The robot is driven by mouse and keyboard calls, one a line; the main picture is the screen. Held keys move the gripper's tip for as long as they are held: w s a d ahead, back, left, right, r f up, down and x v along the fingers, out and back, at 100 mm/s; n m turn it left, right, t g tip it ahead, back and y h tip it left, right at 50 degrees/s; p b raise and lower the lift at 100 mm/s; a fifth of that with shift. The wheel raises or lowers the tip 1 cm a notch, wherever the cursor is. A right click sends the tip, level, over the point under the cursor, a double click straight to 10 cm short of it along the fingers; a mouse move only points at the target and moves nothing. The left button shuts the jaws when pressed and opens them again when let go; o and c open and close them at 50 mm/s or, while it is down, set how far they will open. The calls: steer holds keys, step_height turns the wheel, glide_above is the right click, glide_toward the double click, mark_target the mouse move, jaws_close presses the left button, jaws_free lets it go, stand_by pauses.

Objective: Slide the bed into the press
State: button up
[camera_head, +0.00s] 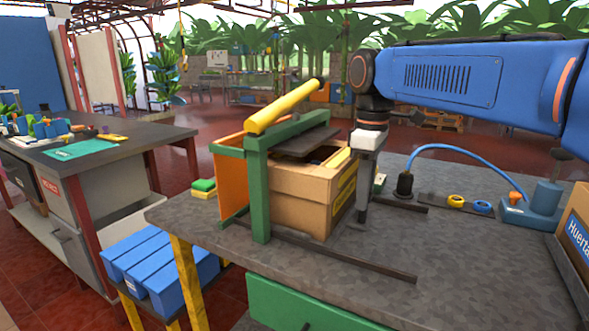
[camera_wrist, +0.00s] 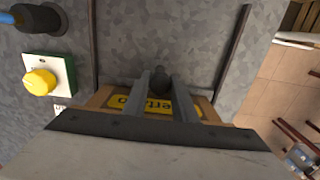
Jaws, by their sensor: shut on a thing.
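The press (camera_head: 262,190) is a green frame with a yellow bar (camera_head: 287,106) across its top and a dark plate (camera_head: 306,141) under it. The bed appears to be the cardboard box (camera_head: 299,200) with a yellow label, partly under the plate and between the posts. Its labelled side also shows in the wrist view (camera_wrist: 209,107). My gripper (camera_head: 362,218) points down at the box's right side. In the wrist view, its fingers (camera_wrist: 163,98) close around a dark round knob (camera_wrist: 160,77) beside that side.
Dark rails (camera_head: 345,258) run along the grey bench on both sides of the box. A yellow button on a plate (camera_wrist: 38,82) stands beside one rail. To the right are a blue hose (camera_head: 450,150), tape rolls (camera_head: 482,206) and another box (camera_head: 577,235). Bench between rails is clear.

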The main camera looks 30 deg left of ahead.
mark_target(344, 157)
steer(key=shift+a, duration=0.35)
steer(key=shift+w+a, duration=0.15)
steer(key=shift+a, duration=2.15)
steer(key=o, duration=2.1)
steer(key=shift+a, duration=0.1)
steer(key=shift+o, duration=0.2)
steer(key=shift+r, duration=3.95)
